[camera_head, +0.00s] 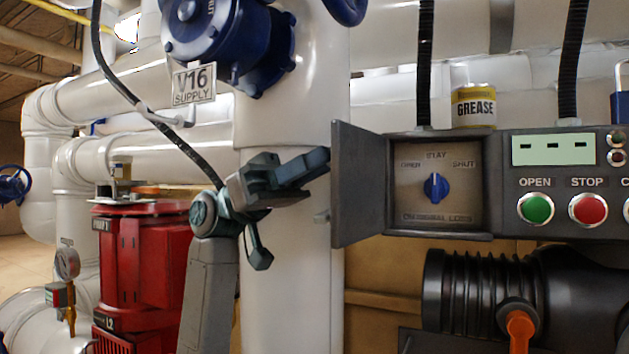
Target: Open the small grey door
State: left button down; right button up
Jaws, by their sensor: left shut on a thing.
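The small grey door (358,185) stands swung open to the left of its box, roughly edge-on to me. A small light knob (321,217) sticks out on its left side. The open box shows a panel with a blue selector knob (436,188) and the labels OPEN, STAY and SHUT. My left gripper (318,166) comes in from the left. Its blue-grey fingers are shut at the door's free edge, above the knob. The exact contact between fingertips and door is hard to see. My right gripper is not in view.
A control box with a green button (535,208) and a red button (587,209) adjoins on the right. A grease tin (473,106) stands on top. A thick white pipe (290,270) rises behind my gripper. A red pump (140,265) stands at left.

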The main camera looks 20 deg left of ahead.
pick_arm(q)
jog(key=shift+w+a+m+g+y+b, duration=0.15)
jog(key=shift+m+g+y, duration=0.1)
jog(key=shift+g, duration=0.25)
jog(key=shift+w+a+m+g+y+b, duration=0.15)
jog(key=shift+m+g, duration=0.1)
jog(key=shift+g, duration=0.25)
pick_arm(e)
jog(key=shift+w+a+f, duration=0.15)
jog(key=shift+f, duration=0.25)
pick_arm(q)
jog(key=shift+d, duration=0.1)
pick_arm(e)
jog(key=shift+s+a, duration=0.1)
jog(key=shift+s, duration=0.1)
pick_arm(q)
jog(key=c, duration=1.3)
grip_release()
jog(key=shift+o, duration=0.3)
jog(key=shift+s+d, duration=0.1)
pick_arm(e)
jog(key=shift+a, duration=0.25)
pick_arm(q)
jog(key=shift+r, duration=0.1)
